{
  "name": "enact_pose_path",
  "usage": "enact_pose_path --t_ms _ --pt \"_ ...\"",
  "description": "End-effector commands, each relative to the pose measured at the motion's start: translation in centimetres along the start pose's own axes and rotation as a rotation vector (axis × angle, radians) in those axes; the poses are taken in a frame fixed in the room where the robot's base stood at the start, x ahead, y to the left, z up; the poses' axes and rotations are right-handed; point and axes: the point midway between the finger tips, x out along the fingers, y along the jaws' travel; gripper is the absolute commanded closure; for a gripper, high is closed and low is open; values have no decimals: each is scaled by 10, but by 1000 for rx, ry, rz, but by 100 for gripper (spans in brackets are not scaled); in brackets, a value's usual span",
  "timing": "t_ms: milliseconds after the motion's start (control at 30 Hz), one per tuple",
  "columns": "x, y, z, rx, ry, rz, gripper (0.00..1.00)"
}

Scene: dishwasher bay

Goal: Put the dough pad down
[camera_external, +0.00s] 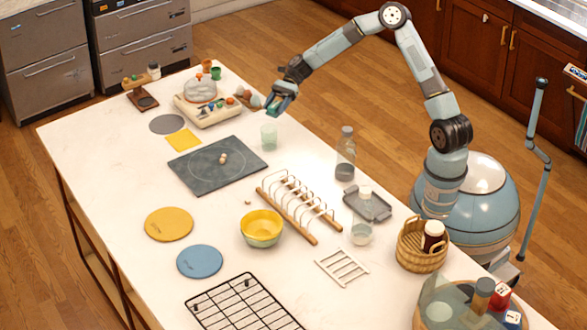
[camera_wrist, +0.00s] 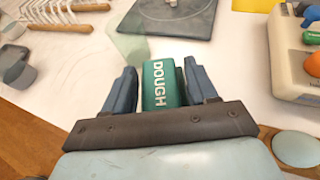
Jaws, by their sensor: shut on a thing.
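The dough pad (camera_wrist: 161,84) is a teal-green block lettered DOUGH in the wrist view. It sits between the two fingers of my gripper (camera_wrist: 160,70), which is shut on it. In the external view the teal dough pad (camera_external: 284,104) shows at the end of my gripper (camera_external: 282,98), held up near the counter's far right edge. It appears raised above the white counter (camera_external: 120,150). The pad's underside is hidden.
A pale green glass (camera_external: 269,137) stands close by, with a dark slate board (camera_external: 190,178) beyond it. A cream device (camera_external: 215,114) with a dome is to the left. A yellow square (camera_external: 184,139) and grey disc (camera_external: 167,124) lie flat. A wire rack (camera_external: 300,208) stands mid-counter.

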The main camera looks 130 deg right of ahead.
Motion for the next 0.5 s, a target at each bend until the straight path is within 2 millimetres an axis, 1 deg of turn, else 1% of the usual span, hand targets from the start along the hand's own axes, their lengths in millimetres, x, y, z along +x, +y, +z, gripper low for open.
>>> enact_pose_path --t_ms 100,200,500 --pt "11 -10 -12 1 -2 1 72" --pt "16 -17 -17 0 -1 0 72" --pt "25 -25 -27 0 -1 1 72"
